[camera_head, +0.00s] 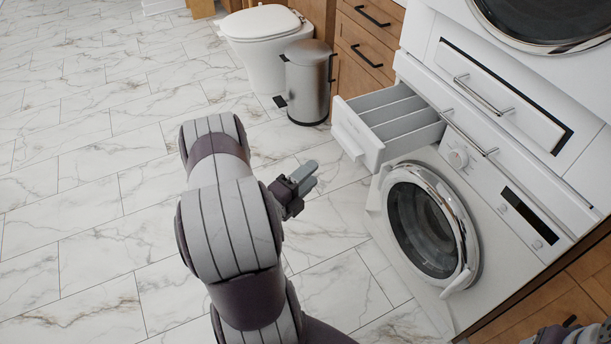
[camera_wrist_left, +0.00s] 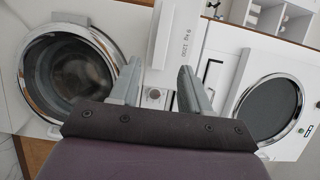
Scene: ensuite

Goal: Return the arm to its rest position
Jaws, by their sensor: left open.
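My left arm (camera_head: 229,225) reaches out over the tiled floor in the head view. Its gripper (camera_head: 305,178) is open with nothing between the fingers, to the left of the washing machine and apart from it. In the left wrist view, the two grey fingers (camera_wrist_left: 160,85) stand apart with machine fronts behind them. The detergent drawer (camera_head: 357,138) is pulled out of the washing machine and shows several long compartments. Its white front also shows in the left wrist view (camera_wrist_left: 174,38).
The washing machine (camera_head: 395,275), with its round door (camera_head: 428,222), stands at the right. A second machine (camera_head: 570,70) sits above. A steel bin (camera_head: 307,85) and a toilet (camera_head: 262,45) stand at the back by wooden drawers (camera_head: 362,50). The marble floor (camera_head: 80,190) at left is clear.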

